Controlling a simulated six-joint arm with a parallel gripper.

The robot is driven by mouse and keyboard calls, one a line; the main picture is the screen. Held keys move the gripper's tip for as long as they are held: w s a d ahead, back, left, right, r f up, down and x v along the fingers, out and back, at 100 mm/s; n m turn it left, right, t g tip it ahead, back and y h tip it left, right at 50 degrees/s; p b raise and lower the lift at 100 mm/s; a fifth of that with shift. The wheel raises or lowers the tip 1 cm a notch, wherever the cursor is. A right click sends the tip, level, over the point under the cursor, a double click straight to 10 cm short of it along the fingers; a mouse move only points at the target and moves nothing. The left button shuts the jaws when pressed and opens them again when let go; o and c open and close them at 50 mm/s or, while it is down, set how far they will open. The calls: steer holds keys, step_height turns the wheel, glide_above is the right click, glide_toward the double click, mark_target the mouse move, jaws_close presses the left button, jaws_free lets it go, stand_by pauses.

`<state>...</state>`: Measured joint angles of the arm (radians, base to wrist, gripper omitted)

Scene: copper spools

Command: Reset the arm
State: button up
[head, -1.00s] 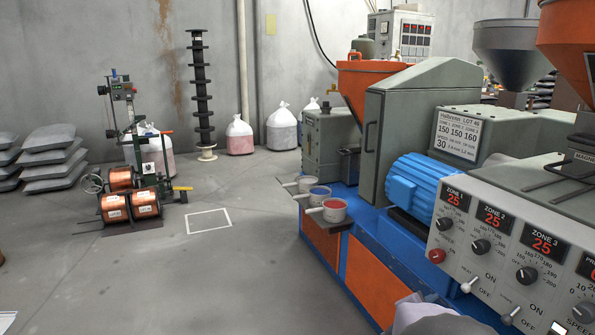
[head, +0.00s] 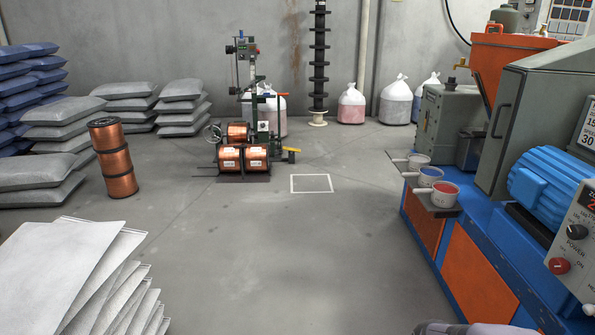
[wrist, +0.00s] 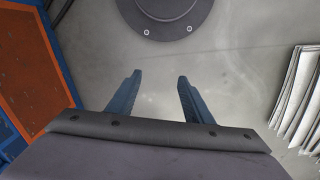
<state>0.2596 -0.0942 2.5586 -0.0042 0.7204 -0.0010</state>
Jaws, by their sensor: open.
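My gripper (wrist: 157,78) shows in the wrist view with its two blue fingers apart and nothing between them. It points down over bare grey floor, near a dark round flange with bolts. In the head view the fingers are out of sight; only a grey part of my arm shows at the bottom edge. Copper spools (head: 243,158) sit on a dark rack at the foot of a green winding stand. A separate upright stack of copper spools (head: 113,158) stands on the floor at the left. My gripper touches no spool.
A blue and orange machine (head: 487,270) fills the right side, with small cups (head: 444,195) on its ledge. Grey sacks (head: 128,104) are piled at the left, and white sheets (head: 75,275) lie at the front left. The floor around the white marked square (head: 311,184) is clear.

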steer(key=w+a+n, duration=0.1)
steer(key=a+n, duration=0.2)
steer(key=a, duration=0.2)
step_height(320, 180, up, 37)
steer(key=p, duration=3.6)
steer(key=shift+w+a, duration=0.2)
steer(key=shift+a, duration=0.05)
steer(key=shift+f, duration=0.1)
step_height(320, 180, down, 52)
steer(key=b, duration=5.2)
steer(key=shift+f, duration=0.2)
steer(key=shift+c, duration=0.5)
